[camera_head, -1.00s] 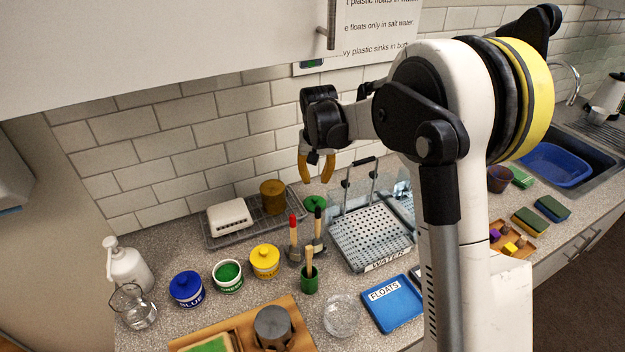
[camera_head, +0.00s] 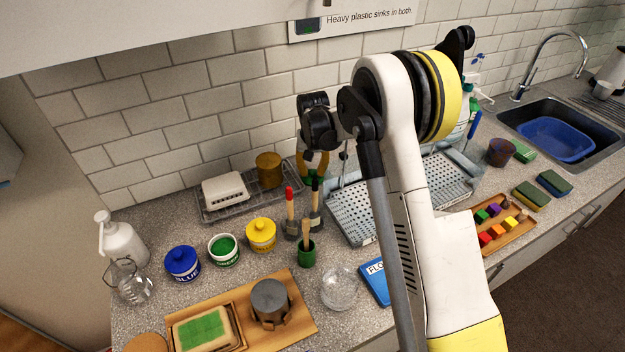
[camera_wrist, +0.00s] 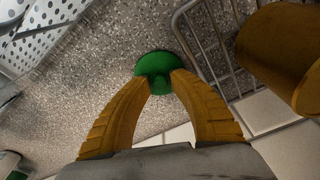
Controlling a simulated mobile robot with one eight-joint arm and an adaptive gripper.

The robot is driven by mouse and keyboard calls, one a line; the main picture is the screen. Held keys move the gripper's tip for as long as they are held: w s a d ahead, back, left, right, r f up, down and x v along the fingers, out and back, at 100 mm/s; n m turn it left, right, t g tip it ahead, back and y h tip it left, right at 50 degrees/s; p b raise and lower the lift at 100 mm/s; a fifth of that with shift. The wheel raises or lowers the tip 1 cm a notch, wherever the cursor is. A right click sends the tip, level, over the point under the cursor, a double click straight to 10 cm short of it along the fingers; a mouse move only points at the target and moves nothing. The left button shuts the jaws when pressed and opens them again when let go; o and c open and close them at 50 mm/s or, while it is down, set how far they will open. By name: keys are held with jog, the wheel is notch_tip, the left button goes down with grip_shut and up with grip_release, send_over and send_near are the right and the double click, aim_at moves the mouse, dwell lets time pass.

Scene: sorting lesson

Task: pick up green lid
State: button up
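The green lid (camera_wrist: 156,62) is round with a raised knob. It lies on the speckled counter beside the wire rack, at the upper middle of the wrist view. My gripper (camera_wrist: 162,78) has its two orange fingers at the lid, with the tips apart and the knob between them. I cannot tell whether the tips touch the knob. In the head view my gripper (camera_head: 313,172) reaches down behind the upright tools, and the lid (camera_head: 314,181) is mostly hidden by the fingers.
The wire rack (camera_wrist: 203,62) with a brown cylinder (camera_wrist: 285,55) stands close to the fingers. Brushes (camera_head: 290,215) stand in front of the lid. A perforated metal tray (camera_head: 352,222) lies to the right. The green jar (camera_head: 224,250) stands between the blue and yellow jars.

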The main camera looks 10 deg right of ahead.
jog(key=shift+w+f, duration=0.1)
jog(key=shift+f, duration=0.45)
jog(key=c, duration=0.5)
jog(key=shift+c, duration=0.2)
jog(key=shift+r, duration=0.15)
grip_shut()
